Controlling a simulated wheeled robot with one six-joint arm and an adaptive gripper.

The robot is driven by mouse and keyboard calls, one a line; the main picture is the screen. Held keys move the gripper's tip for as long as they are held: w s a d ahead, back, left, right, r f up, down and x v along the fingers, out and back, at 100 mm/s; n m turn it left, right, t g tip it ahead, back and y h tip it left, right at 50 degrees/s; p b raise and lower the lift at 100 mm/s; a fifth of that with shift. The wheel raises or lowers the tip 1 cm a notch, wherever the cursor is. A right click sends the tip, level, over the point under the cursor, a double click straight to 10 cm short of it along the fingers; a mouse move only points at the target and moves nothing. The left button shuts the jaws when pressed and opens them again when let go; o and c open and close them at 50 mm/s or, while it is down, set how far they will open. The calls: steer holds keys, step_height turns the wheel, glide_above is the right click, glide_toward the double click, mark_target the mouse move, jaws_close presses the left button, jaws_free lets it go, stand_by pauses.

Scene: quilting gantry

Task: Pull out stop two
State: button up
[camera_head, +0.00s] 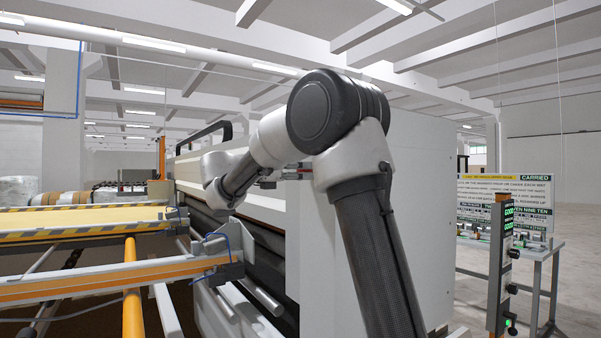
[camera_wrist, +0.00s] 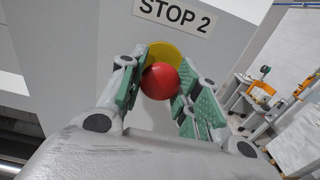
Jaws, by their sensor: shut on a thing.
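Stop two is a red round button (camera_wrist: 160,81) in front of a yellow disc (camera_wrist: 166,52). It is on a grey panel below a white label (camera_wrist: 177,14) that reads STOP 2. In the wrist view my gripper (camera_wrist: 160,84) has its green-padded fingers on both sides of the red button, shut on it. In the head view my arm reaches over toward the machine, and its far end, with the gripper and the button, is hidden behind it.
The large grey machine (camera_head: 400,200) stands close around my arm. An orange rail (camera_head: 133,290) and a yellow padded beam (camera_head: 85,218) lie to the left. A post with buttons (camera_head: 502,260) and a table with a sign (camera_head: 505,205) stand at the right, with open floor beyond.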

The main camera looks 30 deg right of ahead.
steer(key=o, duration=1.2)
steer(key=shift+a, duration=0.1)
steer(key=a, duration=1.2)
steer(key=shift+s, duration=0.2)
